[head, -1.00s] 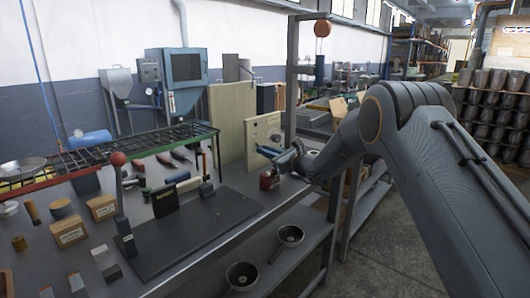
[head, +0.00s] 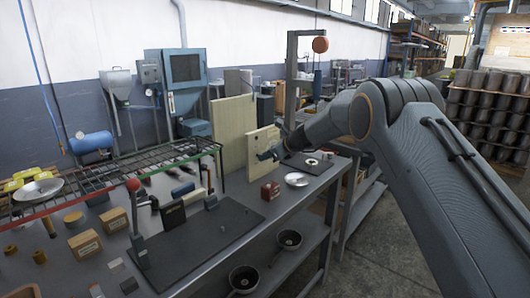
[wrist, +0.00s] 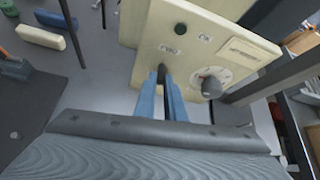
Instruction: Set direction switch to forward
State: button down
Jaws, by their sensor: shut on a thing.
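A cream control panel (head: 262,141) stands upright at the far end of the bench, and it fills the upper middle of the wrist view (wrist: 225,50). In the head view my gripper (head: 268,154) is at the panel's face; the lever is hidden there.
A red box (head: 270,191) and a white dish (head: 297,180) stand on the bench below my gripper. A dark mat (head: 205,240) lies in front, with a red-knobbed lever (head: 133,186) at its left. A dark post (head: 291,80) rises behind the panel.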

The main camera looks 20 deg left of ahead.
jog(key=h, duration=0.1)
jog(key=r+g+h+b, duration=0.1)
jog(key=h, duration=0.1)
jog(key=shift+w+a+r+b, duration=0.2)
jog(key=shift+w+a+b, duration=0.05)
jog(key=shift+a+b, duration=0.15)
jog(key=shift+r+g+h+b, duration=0.15)
jog(key=shift+g+h+b, duration=0.15)
jog(key=shift+b, duration=0.55)
jog(key=shift+a+r+b, duration=0.1)
jog(key=shift+r+b, duration=0.15)
jog(key=shift+b, duration=0.2)
jog(key=c, duration=1.8)
grip_release()
jog(key=shift+f, duration=0.1)
jog(key=shift+c, duration=0.2)
jog(key=b+v, duration=0.1)
jog(key=v, duration=0.6)
jog(key=shift+r+b, duration=0.3)
jog(key=shift+r, duration=0.15)
